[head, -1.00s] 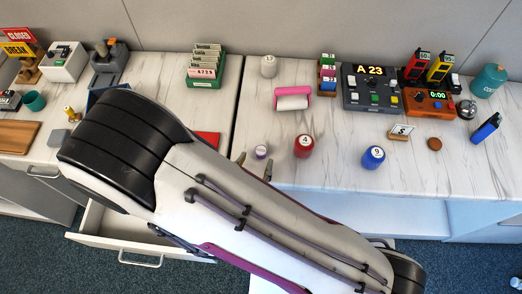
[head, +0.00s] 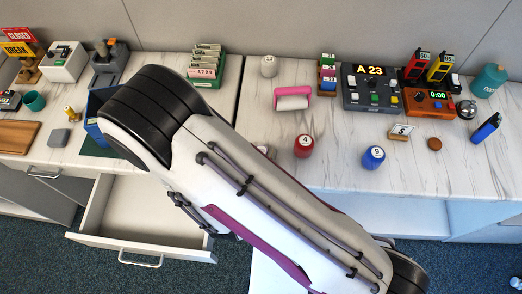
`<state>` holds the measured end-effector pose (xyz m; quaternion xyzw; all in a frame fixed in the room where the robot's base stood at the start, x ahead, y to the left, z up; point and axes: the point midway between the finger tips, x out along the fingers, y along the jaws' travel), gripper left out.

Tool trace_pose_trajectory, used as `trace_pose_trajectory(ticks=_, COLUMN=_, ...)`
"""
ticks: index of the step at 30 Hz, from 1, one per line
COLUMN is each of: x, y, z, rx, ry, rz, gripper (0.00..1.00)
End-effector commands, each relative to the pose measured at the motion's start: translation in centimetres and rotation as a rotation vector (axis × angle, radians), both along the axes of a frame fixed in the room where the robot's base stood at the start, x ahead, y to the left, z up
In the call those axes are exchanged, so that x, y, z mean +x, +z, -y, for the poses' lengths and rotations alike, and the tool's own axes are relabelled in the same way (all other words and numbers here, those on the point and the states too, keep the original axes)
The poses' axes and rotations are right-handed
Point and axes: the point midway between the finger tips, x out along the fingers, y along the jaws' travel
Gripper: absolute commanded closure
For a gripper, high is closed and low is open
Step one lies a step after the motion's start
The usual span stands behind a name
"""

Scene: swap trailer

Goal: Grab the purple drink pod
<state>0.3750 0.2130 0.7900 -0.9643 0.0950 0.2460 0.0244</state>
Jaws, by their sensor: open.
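My gripper (head: 268,154) is almost wholly behind my arm, with only a bit of a fingertip showing close to the pod's right side. It is open. I cannot tell whether the fingers touch the pod.
An open drawer (head: 140,215) juts out at the lower left.

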Motion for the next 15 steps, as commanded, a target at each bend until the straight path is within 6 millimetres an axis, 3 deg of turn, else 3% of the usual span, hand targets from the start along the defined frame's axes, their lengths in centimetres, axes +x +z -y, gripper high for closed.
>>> trace_pose_trajectory(ticks=12, x=-0.01, y=0.00, z=0.00, rx=0.000, ry=0.000, rz=0.000, gripper=0.56)
trace_pose_trajectory(ticks=13, x=-0.02, y=0.00, z=0.01, rx=0.000, ry=0.000, rz=0.000, gripper=0.58)
trace_pose_trajectory(ticks=15, x=-0.01, y=0.00, z=0.00, rx=0.000, ry=0.000, rz=0.000, gripper=0.77)
